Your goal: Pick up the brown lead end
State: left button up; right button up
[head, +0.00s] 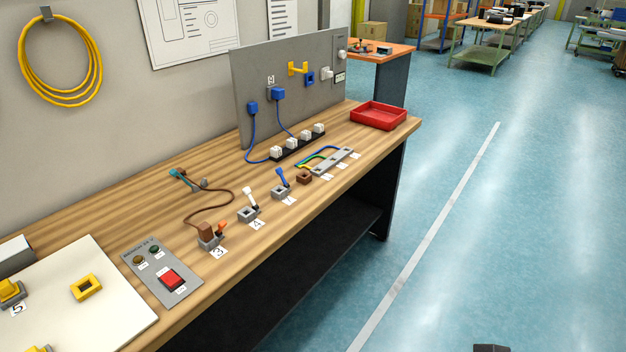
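A brown lead (208,208) curves over the wooden bench in the head view. A dark part of mine (490,348), perhaps the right gripper, just shows at the bottom edge, far from the lead and off the bench. My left gripper is not in view.
A control panel with a red switch (172,280) lies left of the brown block. Grey holders with a white lever (249,204) and a blue lever (282,180) stand to the right. An upright grey panel (250,75) and a red tray (378,116) are farther back.

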aim_at(205, 230)
jog(key=i+l+u, duration=0.1)
jog(key=u, duration=0.3)
jog(key=i+l+u, duration=0.1)
jog(key=u, duration=0.25)
jog(key=l+u, duration=0.1)
jog(key=u, duration=0.3)
jog(key=i+l+u, duration=0.15)
jog(key=l, duration=0.25)
jog(key=i+l+u, duration=0.1)
jog(key=l, duration=0.35)
jog(key=i+l+u, duration=0.15)
jog(key=l, duration=0.3)
jog(key=l+u, duration=0.15)
jog(key=l, duration=0.25)
jog(key=i+l, duration=0.1)
jog(key=l, duration=0.25)
jog(key=i+l+u, duration=0.1)
jog(key=l, duration=0.2)
jog(key=i+l, duration=0.1)
jog(key=l, duration=0.25)
